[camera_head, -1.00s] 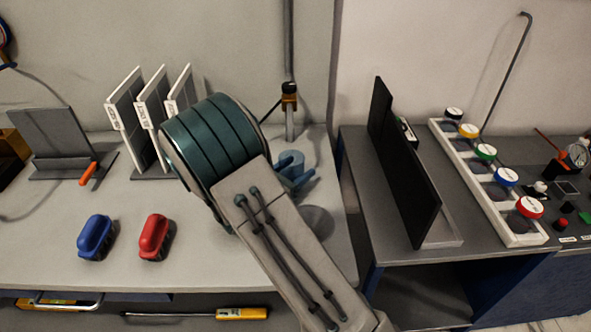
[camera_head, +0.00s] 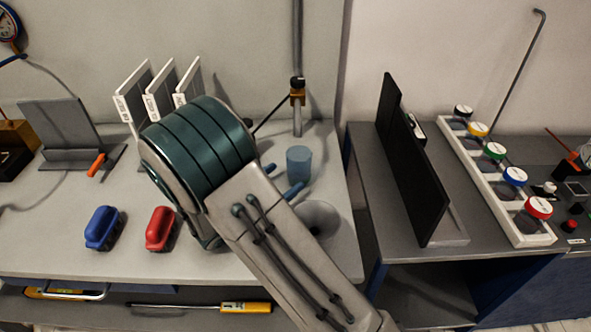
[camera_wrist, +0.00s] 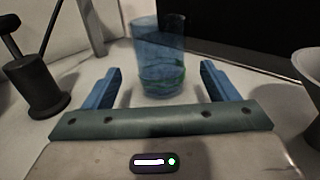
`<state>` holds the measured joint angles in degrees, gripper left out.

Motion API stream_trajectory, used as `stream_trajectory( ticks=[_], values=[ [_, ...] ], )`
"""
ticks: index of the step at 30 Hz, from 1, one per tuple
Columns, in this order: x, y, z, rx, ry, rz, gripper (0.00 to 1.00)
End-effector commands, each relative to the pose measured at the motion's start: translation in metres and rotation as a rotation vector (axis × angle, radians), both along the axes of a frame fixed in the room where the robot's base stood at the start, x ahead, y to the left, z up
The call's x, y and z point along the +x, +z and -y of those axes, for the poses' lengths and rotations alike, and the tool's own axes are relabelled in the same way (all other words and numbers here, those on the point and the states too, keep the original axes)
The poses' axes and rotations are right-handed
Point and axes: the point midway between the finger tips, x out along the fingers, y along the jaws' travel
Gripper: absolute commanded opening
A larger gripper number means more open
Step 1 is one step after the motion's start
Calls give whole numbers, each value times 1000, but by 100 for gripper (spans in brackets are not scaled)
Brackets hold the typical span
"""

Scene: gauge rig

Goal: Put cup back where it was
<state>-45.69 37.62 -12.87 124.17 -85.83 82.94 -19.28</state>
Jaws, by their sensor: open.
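The cup (camera_head: 299,163) is blue and see-through and stands upright on the light workbench (camera_head: 60,240), near its right end. In the wrist view the cup (camera_wrist: 160,60) is centred between the lines of the two fingers, with some green visible low on it. My gripper (camera_head: 283,178) is open, its blue fingers pointing at the cup from the left and front. In the wrist view the open gripper (camera_wrist: 160,84) holds nothing, with a gap on each side of the cup. Most of the gripper's body is hidden behind my arm in the head view.
A grey funnel-like piece (camera_head: 320,218) stands close by on the bench, partly behind my arm. A stand post (camera_head: 297,110) rises behind the cup. A black upright panel (camera_head: 415,165) is on the right-hand table.

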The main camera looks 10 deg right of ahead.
Motion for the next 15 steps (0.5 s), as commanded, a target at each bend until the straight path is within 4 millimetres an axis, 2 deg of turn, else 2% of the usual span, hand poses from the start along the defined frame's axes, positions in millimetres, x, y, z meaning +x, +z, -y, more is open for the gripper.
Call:
stream_trajectory(
  ticks=[1,6,15],
  values=[
    [-5,0,-9,1,3,1,80],
    [-18,0,-27,0,1,0,80],
    [-23,0,-34,-1,-1,1,80]
  ],
)
